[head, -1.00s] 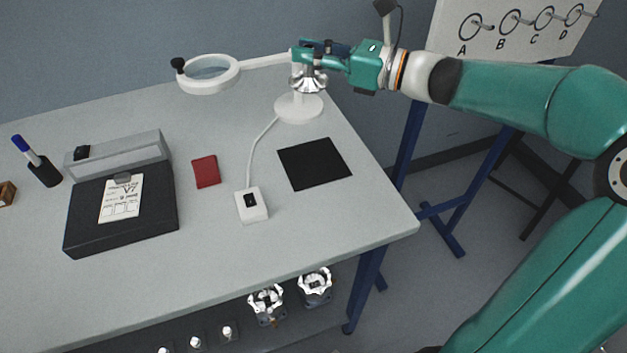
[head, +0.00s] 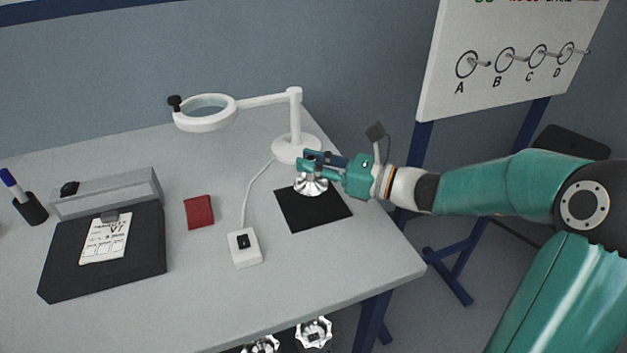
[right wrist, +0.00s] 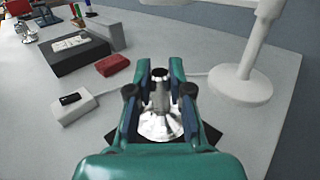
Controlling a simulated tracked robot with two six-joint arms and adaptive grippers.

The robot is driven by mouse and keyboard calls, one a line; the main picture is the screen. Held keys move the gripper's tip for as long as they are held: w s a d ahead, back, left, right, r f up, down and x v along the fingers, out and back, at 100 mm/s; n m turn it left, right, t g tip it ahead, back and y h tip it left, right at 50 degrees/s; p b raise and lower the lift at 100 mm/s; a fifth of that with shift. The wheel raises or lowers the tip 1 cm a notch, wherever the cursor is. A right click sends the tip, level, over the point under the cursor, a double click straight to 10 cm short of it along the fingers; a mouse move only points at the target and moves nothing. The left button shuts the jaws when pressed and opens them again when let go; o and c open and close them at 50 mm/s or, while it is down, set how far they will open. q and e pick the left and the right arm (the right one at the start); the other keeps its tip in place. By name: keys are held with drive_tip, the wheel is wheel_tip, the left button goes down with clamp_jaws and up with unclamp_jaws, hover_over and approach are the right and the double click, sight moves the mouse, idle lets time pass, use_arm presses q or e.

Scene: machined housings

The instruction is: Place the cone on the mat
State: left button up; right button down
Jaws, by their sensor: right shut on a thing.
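The cone (head: 311,186) is a shiny metal piece with a flared lower part and a narrow neck. My right gripper (head: 308,161) is shut on its neck from the right side. The cone is upright over the back part of the black square mat (head: 318,211); I cannot tell whether its base touches the mat. In the right wrist view the cone (right wrist: 160,122) stands between the two fingers, and dark corners of the mat (right wrist: 207,134) show beside it. My left gripper is not in view.
The white magnifier lamp's base (head: 288,149) stands just behind the mat. A white switch box (head: 244,247), a red block (head: 199,211) and a black box with a paper (head: 60,262) lie to the left. More metal parts (head: 313,332) are below the table.

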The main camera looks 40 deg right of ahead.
sight(316, 179)
wheel_tip(316, 179, down, 4)
drive_tip(key=shift+f+b, duration=0.1)
drive_tip(key=shift+b, duration=0.3)
drive_tip(key=c, duration=1.1)
unclamp_jaws()
drive_tip(key=v, duration=1.2)
drive_tip(key=shift+s, duration=0.1)
